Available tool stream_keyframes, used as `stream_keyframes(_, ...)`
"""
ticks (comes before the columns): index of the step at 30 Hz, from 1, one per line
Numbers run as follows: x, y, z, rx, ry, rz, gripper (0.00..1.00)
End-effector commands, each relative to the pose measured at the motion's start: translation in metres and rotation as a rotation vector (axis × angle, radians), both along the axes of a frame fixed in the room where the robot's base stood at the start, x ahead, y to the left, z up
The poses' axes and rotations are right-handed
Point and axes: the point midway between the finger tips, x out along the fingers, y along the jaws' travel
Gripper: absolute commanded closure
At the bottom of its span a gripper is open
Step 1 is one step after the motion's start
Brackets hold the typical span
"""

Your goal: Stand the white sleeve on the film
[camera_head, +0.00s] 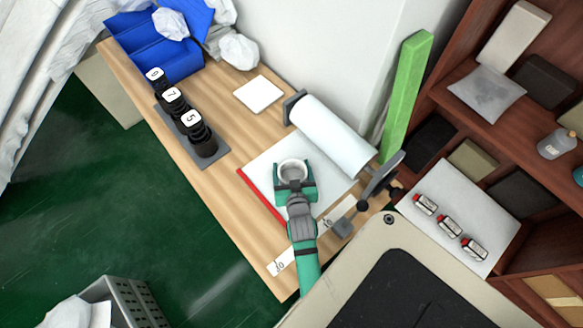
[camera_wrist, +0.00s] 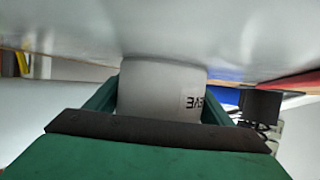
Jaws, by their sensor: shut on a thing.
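The white sleeve (camera_head: 292,162) is a short, open ring seen from above in the head view. My gripper (camera_head: 294,174) is shut around it, over the white film (camera_head: 328,186) pulled out on the wooden table. In the wrist view the sleeve (camera_wrist: 155,88) sits between the green jaws, with upside-down lettering on its side. The film (camera_wrist: 160,30) fills the top of that inverted view, and the sleeve's end is at or very close to it. I cannot tell whether they touch. The sleeve looks upright.
A film roll (camera_head: 330,137) lies behind the film, and a red bar (camera_head: 262,196) borders its left edge. A numbered strip (camera_head: 308,241) and a lever (camera_head: 378,180) are near the front right. Black numbered cylinders (camera_head: 188,120) and a white square (camera_head: 258,94) stand farther back.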

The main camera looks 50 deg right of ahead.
Motion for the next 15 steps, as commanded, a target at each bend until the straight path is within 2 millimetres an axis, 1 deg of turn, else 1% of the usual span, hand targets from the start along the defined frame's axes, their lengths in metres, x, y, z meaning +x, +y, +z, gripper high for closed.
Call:
stream_keyframes(8, 0.0000, 0.0001, -0.0022, 0.000, 0.000, 0.000, 0.47)
stream_keyframes(9, 0.0000, 0.0000, -0.0016, 0.000, 0.000, 0.000, 0.16)
stream_keyframes(10, 0.0000, 0.0000, -0.0016, 0.000, 0.000, 0.000, 0.09)
stream_keyframes(11, -0.0001, 0.0000, -0.0015, 0.000, 0.000, 0.000, 0.07)
stream_keyframes(15, -0.0001, 0.0000, -0.0015, 0.000, 0.000, 0.000, 0.07)
